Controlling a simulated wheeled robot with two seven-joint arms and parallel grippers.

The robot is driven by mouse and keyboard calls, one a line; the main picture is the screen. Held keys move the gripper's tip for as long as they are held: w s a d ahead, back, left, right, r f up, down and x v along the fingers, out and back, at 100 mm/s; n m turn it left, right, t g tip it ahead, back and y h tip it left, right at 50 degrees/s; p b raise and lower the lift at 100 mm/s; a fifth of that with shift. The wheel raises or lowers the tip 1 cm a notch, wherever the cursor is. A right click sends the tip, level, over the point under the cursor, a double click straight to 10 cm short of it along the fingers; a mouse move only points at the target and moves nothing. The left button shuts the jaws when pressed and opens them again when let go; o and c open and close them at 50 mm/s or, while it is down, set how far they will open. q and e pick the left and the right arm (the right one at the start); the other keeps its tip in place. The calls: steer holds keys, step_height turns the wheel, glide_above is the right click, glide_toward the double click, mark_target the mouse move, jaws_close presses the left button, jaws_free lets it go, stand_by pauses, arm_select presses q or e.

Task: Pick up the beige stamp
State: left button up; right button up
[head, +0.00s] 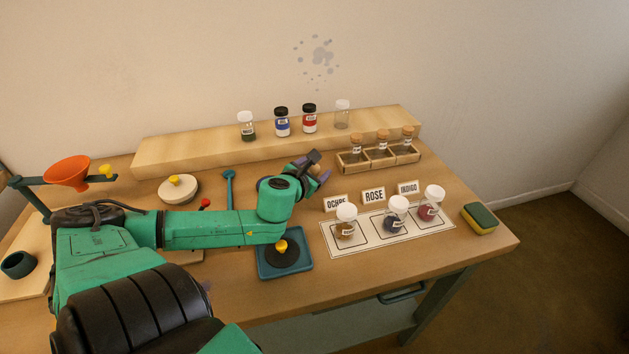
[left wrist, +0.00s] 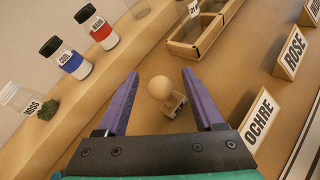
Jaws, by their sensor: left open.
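The beige stamp, with a round ball knob (left wrist: 160,87) and a small block-like base (left wrist: 174,105), stands on the wooden table in the left wrist view. My left gripper (left wrist: 160,76) is open, its two purple fingers on either side of the stamp. Clear gaps show between the knob and each finger, and nothing is held. In the head view my left gripper (head: 317,169) reaches over the table in front of the shelf, and I cannot make out the stamp there. My right gripper is not in view.
A wooden shelf (head: 190,152) with several jars runs behind. A divided crate (head: 352,167) holds corked vials. Name cards, including the rose card (head: 373,195), stand behind a mat (head: 338,248) with three jars. A blue tray (head: 264,271) and sponge (head: 480,218) lie nearer the front.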

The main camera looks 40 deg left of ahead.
arm_select(q)
steer(key=x, duration=0.3)
steer(key=shift+f+b, duration=0.1)
steer(key=shift+b, duration=0.25)
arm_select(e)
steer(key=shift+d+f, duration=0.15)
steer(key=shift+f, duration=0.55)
arm_select(q)
steer(key=shift+c, duration=0.3)
jaws_close()
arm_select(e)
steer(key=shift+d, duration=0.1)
